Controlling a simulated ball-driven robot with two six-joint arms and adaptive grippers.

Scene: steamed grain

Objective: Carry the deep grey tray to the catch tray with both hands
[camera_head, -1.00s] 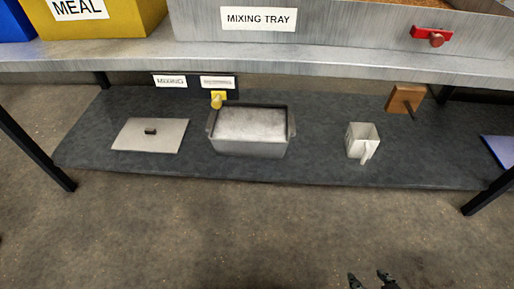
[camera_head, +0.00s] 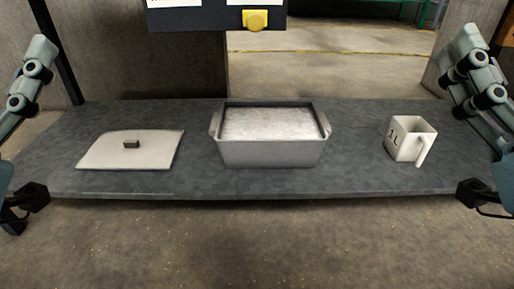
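The deep grey tray (camera_head: 270,154) stands near the middle of the low dark shelf. It is a rectangular metal pan with side handles, filled almost to the rim with pale, grainy contents. My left gripper (camera_head: 38,52) is at the left picture edge, well apart from the tray. My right gripper (camera_head: 468,42) is at the right edge, past the jug and also apart from the tray. Both are only partly in view, and their opening cannot be made out. Neither visibly holds anything. The catch tray cannot be identified in this view.
A flat grey lid (camera_head: 155,154) with a dark knob lies left of the tray. A white measuring jug (camera_head: 408,139) marked 1L stands right of it. A dark panel with a yellow knob (camera_head: 256,19) hangs behind. The shelf (camera_head: 350,178) is bare between these things.

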